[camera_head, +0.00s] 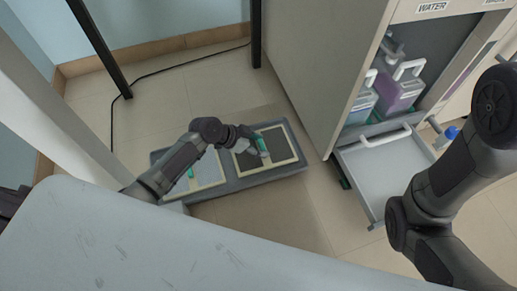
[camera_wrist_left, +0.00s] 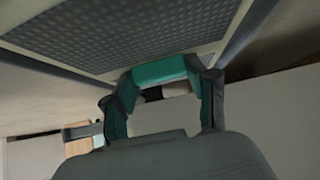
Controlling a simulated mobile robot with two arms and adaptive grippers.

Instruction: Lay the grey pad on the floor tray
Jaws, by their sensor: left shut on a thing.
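The grey pad, a dark panel in a cream frame (camera_head: 282,143), is over the right half of the floor tray (camera_head: 239,185) in the head view. Its dotted grey face (camera_wrist_left: 150,32) fills the top of the left wrist view. My left gripper (camera_head: 261,148) is shut on the pad's green handle, which spans the fingers in the wrist view (camera_wrist_left: 160,70). The pad looks roughly flat, but I cannot tell whether it touches the tray. The gripper hides part of it. My right arm shows at the right, its gripper out of view.
A lighter panel in a cream frame (camera_head: 207,171) with a green handle lies on the tray's left half. A cabinet (camera_head: 318,65) stands right of the tray, with an open drawer (camera_head: 380,170) and containers inside. A pale table (camera_head: 120,245) fills the front.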

